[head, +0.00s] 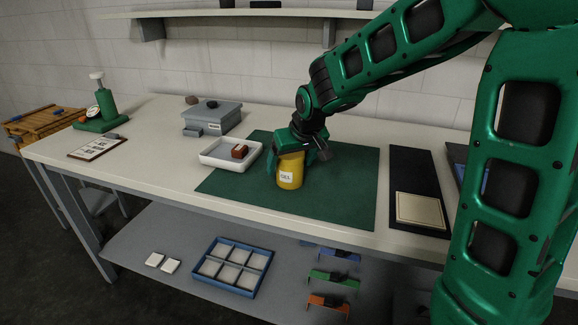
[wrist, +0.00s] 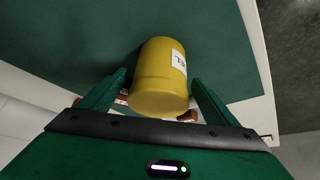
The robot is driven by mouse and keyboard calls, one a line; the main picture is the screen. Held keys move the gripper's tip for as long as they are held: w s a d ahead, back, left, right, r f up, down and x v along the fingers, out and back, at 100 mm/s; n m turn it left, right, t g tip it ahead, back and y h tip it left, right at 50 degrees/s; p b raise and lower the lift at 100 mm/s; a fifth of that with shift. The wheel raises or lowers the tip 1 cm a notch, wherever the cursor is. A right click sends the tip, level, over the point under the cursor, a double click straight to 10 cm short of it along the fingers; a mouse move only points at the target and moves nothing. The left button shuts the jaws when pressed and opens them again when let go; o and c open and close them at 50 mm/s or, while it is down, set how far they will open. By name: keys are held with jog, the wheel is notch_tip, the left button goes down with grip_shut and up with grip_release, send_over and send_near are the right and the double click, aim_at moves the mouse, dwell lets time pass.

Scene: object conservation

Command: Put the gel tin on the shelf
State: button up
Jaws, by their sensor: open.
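The gel tin (head: 290,171) is a yellow cylinder with a white label reading GEL. It stands upright on the green mat (head: 345,205) on the workbench. My gripper (head: 285,165) is low over the mat at the tin, its jaws open. In the wrist view the tin (wrist: 160,80) lies between the two green fingers of my gripper (wrist: 160,95), with a gap visible on the right side. A wall shelf (head: 200,14) runs along the back above the bench, and a grey lower shelf (head: 190,255) lies beneath it.
A white tray (head: 215,160) with a brown block stands left of the tin. A grey box (head: 215,117) is behind it. A black mat with a beige square pad (head: 420,210) lies to the right. The lower shelf holds a blue divided tray (head: 212,281) and coloured clamp-like pieces (head: 333,278).

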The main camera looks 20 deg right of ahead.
jog(key=v, duration=1.1)
